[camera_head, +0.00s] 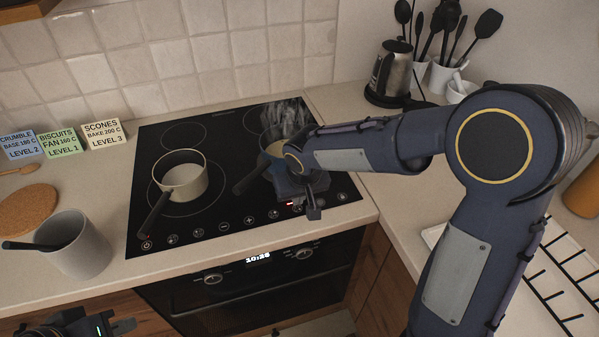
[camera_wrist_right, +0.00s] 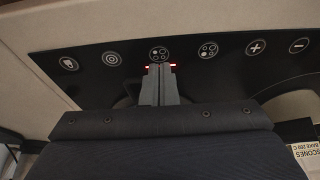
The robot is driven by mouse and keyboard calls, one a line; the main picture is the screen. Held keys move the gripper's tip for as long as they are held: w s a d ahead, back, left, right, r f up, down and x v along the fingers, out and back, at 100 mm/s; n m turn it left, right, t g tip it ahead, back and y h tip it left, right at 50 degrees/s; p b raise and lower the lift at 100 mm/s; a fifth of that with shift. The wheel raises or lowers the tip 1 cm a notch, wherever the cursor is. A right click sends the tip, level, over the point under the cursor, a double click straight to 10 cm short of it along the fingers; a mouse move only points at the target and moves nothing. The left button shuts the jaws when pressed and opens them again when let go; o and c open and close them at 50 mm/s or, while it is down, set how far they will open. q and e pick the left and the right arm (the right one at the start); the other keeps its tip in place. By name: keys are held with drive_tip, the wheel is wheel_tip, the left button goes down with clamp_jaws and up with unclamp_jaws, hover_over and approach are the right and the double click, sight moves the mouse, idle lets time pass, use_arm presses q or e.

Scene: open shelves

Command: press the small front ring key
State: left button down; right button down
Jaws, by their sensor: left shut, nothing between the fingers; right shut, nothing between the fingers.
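The touch keys run along the front edge of the black hob (camera_head: 190,222). In the right wrist view, a key with a small cluster of circles (camera_wrist_right: 159,53) lies just beyond my fingertips, with red lights lit near it. A similar cluster key (camera_wrist_right: 208,50) is to its right; I cannot tell which ring each icon marks. My right gripper (camera_head: 313,214) is shut and empty, over the right part of the key row; it also shows in the wrist view (camera_wrist_right: 159,68). I cannot tell whether its tips touch the glass. My left gripper (camera_head: 124,326) is shut and empty at the bottom left.
A cream pan (camera_head: 186,175) stands on the left of the hob. A steaming pan (camera_head: 274,148) is partly hidden behind my right arm. A grey mug (camera_head: 80,250) and cork mat (camera_head: 27,209) are at left. A kettle (camera_head: 393,70) and utensils stand behind right.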

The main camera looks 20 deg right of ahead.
use_arm(q)
drive_tip(key=shift+s+r+b, duration=0.15)
drive_tip(key=shift+s+b, duration=0.1)
drive_tip(key=shift+b, duration=0.3)
use_arm(e)
drive_tip(key=v, duration=1.1)
drive_tip(key=shift+w+r, duration=0.15)
drive_tip(key=shift+r, duration=0.25)
drive_tip(key=shift+a, duration=0.1)
idle(3.5)
drive_tip(key=s+d+f+m+t+y, duration=0.1)
drive_tip(key=s+d, duration=0.2)
drive_tip(key=s, duration=0.7)
drive_tip(key=s+d+f+m+t+y, duration=0.1)
drive_tip(key=s+d+f+y, duration=0.1)
drive_tip(key=s, duration=0.9)
drive_tip(key=shift+d+f+y, duration=0.3)
drive_tip(key=shift+d, duration=0.55)
